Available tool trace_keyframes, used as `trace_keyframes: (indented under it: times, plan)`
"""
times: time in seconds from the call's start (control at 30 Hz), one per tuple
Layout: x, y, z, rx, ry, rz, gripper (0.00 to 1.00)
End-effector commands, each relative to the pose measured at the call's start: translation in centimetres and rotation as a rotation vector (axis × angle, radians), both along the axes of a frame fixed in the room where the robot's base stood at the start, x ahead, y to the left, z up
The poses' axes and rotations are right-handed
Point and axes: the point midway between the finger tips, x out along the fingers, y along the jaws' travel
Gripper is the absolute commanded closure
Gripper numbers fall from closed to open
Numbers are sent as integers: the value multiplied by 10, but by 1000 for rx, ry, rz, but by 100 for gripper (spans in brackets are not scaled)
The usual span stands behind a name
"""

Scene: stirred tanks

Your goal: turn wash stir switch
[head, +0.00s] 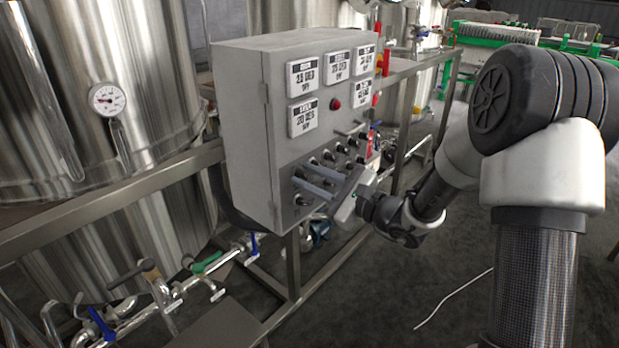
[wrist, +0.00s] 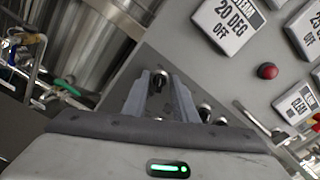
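The grey control box (head: 246,128) stands in front of the tanks. Its face carries rows of small black switches (head: 303,200) below several white displays. I cannot read which switch is the wash stir one. My gripper (head: 304,175) is at the lower left of the switch rows. In the wrist view its two grey fingers (wrist: 159,80) are apart, with one black switch knob (wrist: 158,84) showing between their tips. I cannot tell whether the fingers touch that knob. Other knobs (wrist: 204,113) show right of the fingers.
A red button (head: 335,104) sits above the switches. A metal frame rail (head: 110,186) runs along the tanks (head: 112,60). Pipes with blue and green valve handles (head: 207,262) lie low at the left. Dark floor (head: 400,290) is open at the front right.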

Motion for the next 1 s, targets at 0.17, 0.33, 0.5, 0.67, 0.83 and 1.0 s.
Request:
trace_keyframes:
  times: [0.17, 0.33, 0.5, 0.67, 0.83, 1.0]
  plan:
    - [0, 0, 0, 0, 0, 0, 100]
    - [0, 0, 0, 4, 5, 0, 100]
    - [0, -1, 1, 29, 38, 0, 100]
    - [0, -1, 3, 82, 106, 0, 100]
    - [0, -2, 4, 167, 217, -1, 100]
    - [1, -2, 4, 268, 346, -1, 100]
